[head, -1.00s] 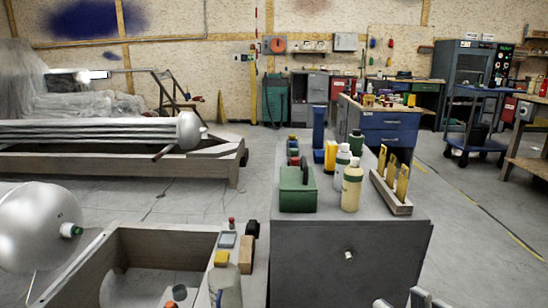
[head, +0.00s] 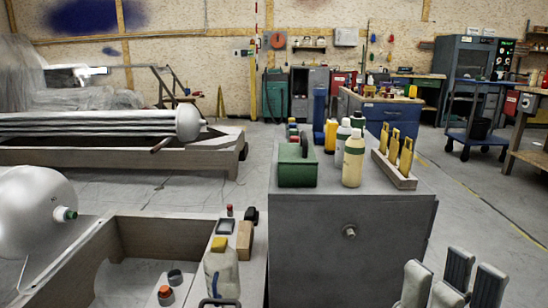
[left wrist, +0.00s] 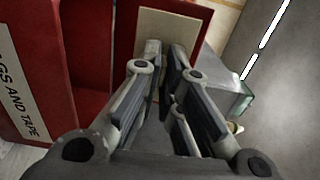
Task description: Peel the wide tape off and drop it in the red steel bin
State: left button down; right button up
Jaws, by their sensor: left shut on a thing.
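In the left wrist view my left gripper (left wrist: 166,52) is shut, its fingertips on a flat beige piece (left wrist: 178,28) that I take to be the wide tape. The fingers partly cover it, and red surface shows around it. The red steel bin (left wrist: 46,72) is at the left of that view, close beside the fingers, with a pale label ending in "GS AND TAPE". Neither the left gripper nor the red bin can be made out in the head view. My right gripper (head: 450,283) is open and empty at the lower right of the head view.
A grey cabinet (head: 345,245) carries a green box (head: 297,168), bottles and a yellow-topped rack (head: 400,178). A wooden frame (head: 178,230) and a silver tank (head: 30,215) are at left. A jug (head: 221,270) stands near front.

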pick_arm(q)
jog(key=c, duration=1.5)
grip_release()
jog(key=shift+c, duration=0.2)
notch_tip(320, 180, up, 10)
